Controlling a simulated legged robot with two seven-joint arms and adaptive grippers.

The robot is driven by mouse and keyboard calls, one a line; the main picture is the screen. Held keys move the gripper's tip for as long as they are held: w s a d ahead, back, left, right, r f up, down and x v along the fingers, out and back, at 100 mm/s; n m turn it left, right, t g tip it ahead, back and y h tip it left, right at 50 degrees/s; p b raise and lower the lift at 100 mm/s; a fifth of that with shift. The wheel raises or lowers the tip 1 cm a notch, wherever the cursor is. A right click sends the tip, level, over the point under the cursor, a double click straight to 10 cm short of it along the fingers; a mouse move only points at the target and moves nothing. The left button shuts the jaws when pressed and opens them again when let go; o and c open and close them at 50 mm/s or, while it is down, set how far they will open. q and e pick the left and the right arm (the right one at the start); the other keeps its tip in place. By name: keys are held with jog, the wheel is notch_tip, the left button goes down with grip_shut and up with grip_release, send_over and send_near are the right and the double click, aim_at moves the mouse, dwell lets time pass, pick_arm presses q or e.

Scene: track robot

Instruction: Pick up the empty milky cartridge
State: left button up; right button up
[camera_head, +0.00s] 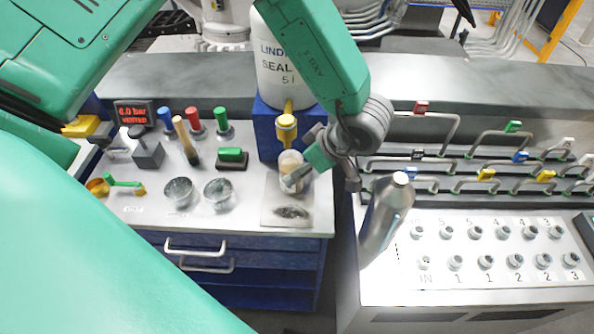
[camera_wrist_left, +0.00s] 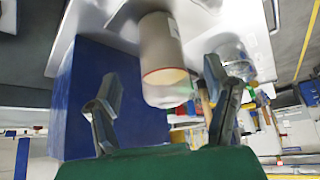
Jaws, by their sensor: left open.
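The milky cartridge (camera_head: 290,165) stands upright on a small grey plate (camera_head: 272,216), below the yellow nozzle of a dispenser (camera_head: 286,128). It also shows in the left wrist view as a greyish cylinder (camera_wrist_left: 163,50) with a reddish ring and a pale translucent end. My left gripper (camera_head: 301,175) is beside the cartridge on its right, and one finger overlaps its lower part in the head view. In the left wrist view the gripper (camera_wrist_left: 165,100) is open, its fingers apart on either side of the cartridge's line. Contact cannot be told. My right gripper is not in view.
A white sealant bucket (camera_head: 278,65) stands on a blue box (camera_head: 265,130) behind the cartridge. Two glass jars (camera_head: 179,192) (camera_head: 218,193) and several coloured-handled tools stand to the left.

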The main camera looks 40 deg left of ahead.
pick_arm(q)
jog(key=shift+s+a+f, duration=0.1)
jog(key=shift+a+f, duration=0.25)
jog(key=shift+a, duration=0.2)
jog(key=shift+s+a+f, duration=0.1)
jog(key=shift+a+f, duration=0.25)
jog(key=shift+a, duration=0.2)
jog(key=shift+a+f+p, duration=0.15)
jog(key=shift+a+f, duration=0.05)
jog(key=shift+f, duration=0.35)
jog(key=shift+a+f+p, duration=0.15)
jog(key=shift+f, duration=0.4)
jog(key=shift+w+f, duration=0.1)
jog(key=shift+f, duration=0.3)
jog(key=shift+w+d+f, duration=0.15)
jog(key=shift+d+f, duration=0.05)
jog(key=shift+d, duration=0.1)
jog(key=shift+a+r, duration=0.1)
jog(key=shift+a, duration=0.15)
jog(key=c, duration=1)
jog(key=shift+a, duration=0.2)
jog(key=c, duration=0.5)
jog(key=shift+o, duration=0.2)
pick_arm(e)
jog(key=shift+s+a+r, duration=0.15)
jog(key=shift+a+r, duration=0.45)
pick_arm(q)
jog(key=shift+d, duration=0.1)
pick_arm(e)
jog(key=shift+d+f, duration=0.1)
